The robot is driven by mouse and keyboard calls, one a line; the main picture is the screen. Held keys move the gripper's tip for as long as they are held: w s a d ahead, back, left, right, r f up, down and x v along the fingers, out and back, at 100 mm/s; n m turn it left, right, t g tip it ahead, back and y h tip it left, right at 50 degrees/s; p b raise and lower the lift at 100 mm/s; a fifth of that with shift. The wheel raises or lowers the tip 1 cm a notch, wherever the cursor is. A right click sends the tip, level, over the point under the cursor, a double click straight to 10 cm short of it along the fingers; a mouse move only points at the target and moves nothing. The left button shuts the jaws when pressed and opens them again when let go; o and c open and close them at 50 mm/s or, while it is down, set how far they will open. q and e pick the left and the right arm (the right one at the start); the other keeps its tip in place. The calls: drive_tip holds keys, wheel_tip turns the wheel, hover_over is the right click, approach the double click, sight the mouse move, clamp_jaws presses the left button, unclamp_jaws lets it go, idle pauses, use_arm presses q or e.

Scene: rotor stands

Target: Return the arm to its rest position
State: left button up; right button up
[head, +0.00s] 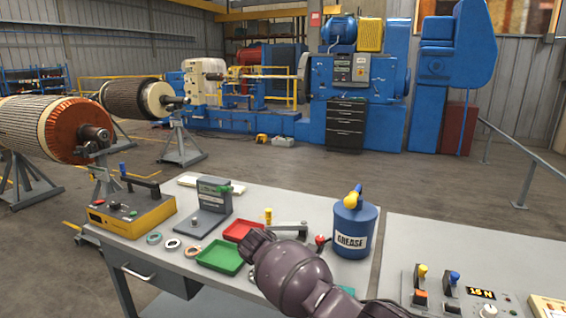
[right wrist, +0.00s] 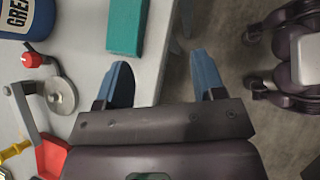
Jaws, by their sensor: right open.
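My right arm shows as dark purple links (head: 292,272) reaching over the front of the grey workbench (head: 215,285) in the head view; its fingers are not visible there. In the right wrist view my right gripper (right wrist: 165,82) is open, with two blue fingertips apart and nothing between them. It is at the bench's edge, with the left finger over the bench top and the right finger over the floor. A teal block (right wrist: 125,27) lies on the bench just beyond the left finger. My left gripper is not in view.
A blue grease can (head: 354,228), a red tray (head: 241,229), a green tray (head: 220,257), a grey stand (head: 205,213) and a yellow control box (head: 132,212) crowd the bench. A second table with a switch panel (head: 462,293) stands at the right. Rotors stand at left.

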drive_tip(key=w+a+r+m+t+y, duration=0.4)
drive_tip(key=w+a+r+t+y, duration=0.2)
drive_tip(key=w+a+t+y, duration=0.4)
drive_tip(key=s+d+f+m+t+y, duration=0.1)
drive_tip(key=s+d+f+m+t, duration=0.3)
drive_tip(key=s+d, duration=0.65)
drive_tip(key=s+d+f+m+t+y, duration=0.15)
drive_tip(key=s+d+f+m, duration=0.35)
drive_tip(key=s+d, duration=0.5)
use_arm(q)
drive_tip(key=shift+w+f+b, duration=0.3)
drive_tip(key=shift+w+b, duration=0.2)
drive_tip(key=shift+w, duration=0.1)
use_arm(e)
drive_tip(key=s+d+f+m+g+h, duration=0.1)
drive_tip(key=s+d+f+g+h, duration=0.1)
drive_tip(key=s+d+f, duration=0.4)
drive_tip(key=s+d+f+m+g+h, duration=0.2)
drive_tip(key=s+d+f, duration=0.4)
drive_tip(key=s, duration=1)
drive_tip(key=shift+s+d+f, duration=0.15)
drive_tip(key=shift+s+f, duration=0.05)
drive_tip(key=shift+f, duration=0.75)
